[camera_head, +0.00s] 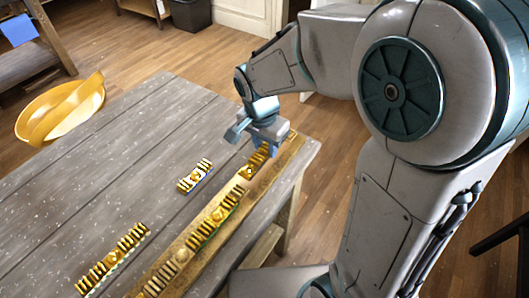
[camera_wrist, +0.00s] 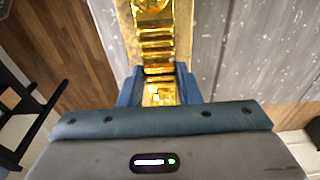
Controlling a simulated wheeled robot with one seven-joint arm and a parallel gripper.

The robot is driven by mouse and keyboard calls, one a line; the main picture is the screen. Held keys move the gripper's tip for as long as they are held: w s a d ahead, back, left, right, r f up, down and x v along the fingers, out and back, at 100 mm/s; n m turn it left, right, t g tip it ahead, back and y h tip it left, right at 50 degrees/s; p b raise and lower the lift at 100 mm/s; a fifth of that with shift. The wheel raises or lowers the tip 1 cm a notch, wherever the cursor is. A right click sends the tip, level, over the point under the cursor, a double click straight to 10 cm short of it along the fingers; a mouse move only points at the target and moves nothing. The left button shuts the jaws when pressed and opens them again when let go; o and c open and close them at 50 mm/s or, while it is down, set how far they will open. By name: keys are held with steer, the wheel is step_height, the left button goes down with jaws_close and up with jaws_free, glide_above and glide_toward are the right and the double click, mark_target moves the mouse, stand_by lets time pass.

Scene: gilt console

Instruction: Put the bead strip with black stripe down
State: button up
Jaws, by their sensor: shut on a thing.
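My gripper (camera_head: 264,146) is low over the far right end of the wooden table, shut on a gold ribbed bead strip (camera_head: 256,162). In the wrist view the same strip (camera_wrist: 156,45) runs up from between the blue fingers (camera_wrist: 158,90). The held strip is at the far end of a long gilt board (camera_head: 187,252); I cannot tell whether it touches the board. No black stripe can be made out on it, as the fingers hide part of it.
More gold bead pieces (camera_head: 218,215) lie along the board. A short loose strip (camera_head: 195,176) and a longer one (camera_head: 112,260) lie on the table (camera_head: 120,160) to its left. A yellow bowl-like chair (camera_head: 60,110) stands beyond the table's left edge. The table's upper left is clear.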

mark_target(265, 148)
steer(key=shift+f, duration=1.85)
steer(key=shift+f, duration=0.1)
steer(key=shift+f, duration=0.15)
steer(key=o, duration=1.1)
steer(key=shift+c, duration=0.2)
steer(key=shift+r, duration=0.2)
